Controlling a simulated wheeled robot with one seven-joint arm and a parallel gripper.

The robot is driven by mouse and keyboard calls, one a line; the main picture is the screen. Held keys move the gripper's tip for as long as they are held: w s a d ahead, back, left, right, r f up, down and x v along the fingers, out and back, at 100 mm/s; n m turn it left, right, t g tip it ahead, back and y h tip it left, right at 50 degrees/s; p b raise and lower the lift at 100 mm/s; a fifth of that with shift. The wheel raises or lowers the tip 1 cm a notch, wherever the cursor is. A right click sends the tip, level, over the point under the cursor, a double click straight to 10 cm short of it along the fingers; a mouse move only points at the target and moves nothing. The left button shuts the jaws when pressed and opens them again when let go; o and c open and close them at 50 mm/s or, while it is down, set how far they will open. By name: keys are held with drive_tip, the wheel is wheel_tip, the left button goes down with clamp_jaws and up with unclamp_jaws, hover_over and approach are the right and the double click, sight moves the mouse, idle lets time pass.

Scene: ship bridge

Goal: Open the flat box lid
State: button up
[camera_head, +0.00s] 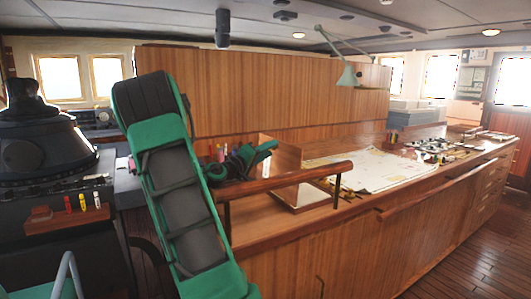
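A shallow, flat wooden piece with a pale top and a brown rim (301,196) lies on the counter behind the wooden rail. It may be the flat box, but I cannot tell for sure. A wooden panel (282,155) stands upright just behind it; I cannot tell whether it is a lid or a fixed divider. My green and black arm rises on the left. Its end, with my gripper (262,153), shows small and dark above the rail, left of the flat piece and apart from it in the picture. Its fingers are too small to read.
A wooden rail (290,182) runs across the counter's near end. A large chart (375,168) covers the counter's middle, with small instruments (435,148) farther right. A green lamp (347,75) hangs above. A dark console (45,150) stands left. Wooden floor is clear at right.

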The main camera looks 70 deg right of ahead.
drive_tip(key=w+a+r, duration=0.4)
drive_tip(key=a+r, duration=0.6)
drive_tip(key=shift+w+a+r, duration=0.25)
drive_tip(key=shift+a+r, duration=0.15)
drive_tip(key=shift+c, duration=0.4)
